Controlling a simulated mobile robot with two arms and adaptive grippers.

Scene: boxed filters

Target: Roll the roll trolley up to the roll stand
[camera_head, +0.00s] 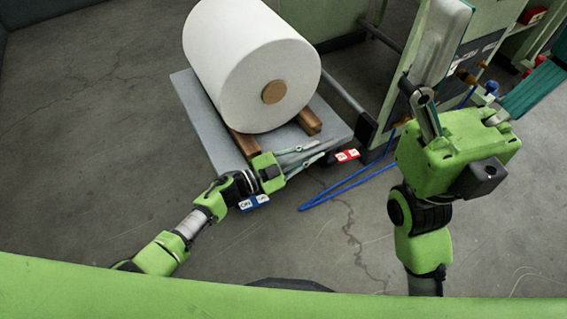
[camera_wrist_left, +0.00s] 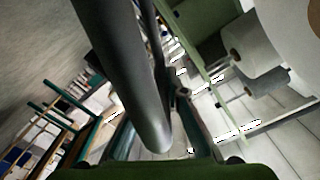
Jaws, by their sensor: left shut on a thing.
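The roll trolley (camera_head: 192,95) is a low grey platform with wooden cradle bars (camera_head: 308,121). A large white roll (camera_head: 228,55) with a brown core lies on it. The green roll stand (camera_head: 398,22) is just to the right of the trolley in the head view. My left gripper (camera_head: 305,158) is at the trolley's near edge, its fingers close together. In the left wrist view a thick grey bar (camera_wrist_left: 125,75) runs down between the fingers, and the grip point is partly hidden. My right gripper (camera_head: 425,108) is raised before the stand; its finger gap is unclear.
A blue hose (camera_head: 345,185) lies on the floor between the trolley and my right arm. A red label (camera_head: 347,156) and a blue label (camera_head: 254,202) show near the trolley's near side. The concrete floor to the left is clear.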

